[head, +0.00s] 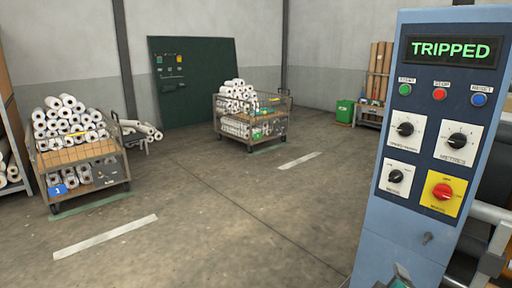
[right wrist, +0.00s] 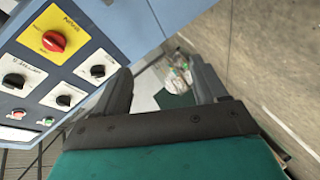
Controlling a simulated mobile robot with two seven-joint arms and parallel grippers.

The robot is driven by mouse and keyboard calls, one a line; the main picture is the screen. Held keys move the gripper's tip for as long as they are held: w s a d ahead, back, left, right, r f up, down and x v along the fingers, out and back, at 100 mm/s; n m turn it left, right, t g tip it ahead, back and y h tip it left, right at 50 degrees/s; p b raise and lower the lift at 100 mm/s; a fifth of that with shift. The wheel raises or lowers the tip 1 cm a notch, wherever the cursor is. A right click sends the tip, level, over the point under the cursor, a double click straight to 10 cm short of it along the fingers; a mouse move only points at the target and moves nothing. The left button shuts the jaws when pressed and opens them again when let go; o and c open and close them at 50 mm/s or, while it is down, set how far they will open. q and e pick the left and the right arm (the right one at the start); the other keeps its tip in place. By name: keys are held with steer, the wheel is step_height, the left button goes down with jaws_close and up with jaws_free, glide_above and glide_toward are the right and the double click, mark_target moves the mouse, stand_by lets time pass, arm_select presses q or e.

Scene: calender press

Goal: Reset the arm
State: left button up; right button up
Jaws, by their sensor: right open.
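The blue control panel (head: 408,205) stands at the right in the head view, its display (head: 450,50) reading TRIPPED in green. Below the display are a green button (head: 405,89), a red button (head: 439,94) and a blue button (head: 479,99). Several black knobs (head: 405,129) and a red knob on a yellow plate (head: 443,192) sit lower. The panel (right wrist: 120,25) also shows at the left in the right wrist view. My right gripper (right wrist: 162,88) is open and empty, its fingers apart beside the panel. My left gripper is not in view.
Two wire carts, left (head: 82,165) and middle (head: 250,118), hold white rolls. A dark green board (head: 190,85) stands against the back wall. A green bin (head: 344,111) is at the back right. Grey metal rails (head: 490,213) are beside the panel. The floor in front is clear.

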steer(key=s+a+f+m+g+y+p, duration=0.1)
steer(key=s+a+f+m+y, duration=0.2)
steer(key=s+a, duration=0.3)
steer(key=s+a+f+m+g+y+p, duration=0.1)
steer(key=s+a+f+y, duration=0.4)
steer(key=s, duration=1)
steer(key=a+m+p, duration=0.1)
steer(key=a+m, duration=0.1)
steer(key=shift+a, duration=0.3)
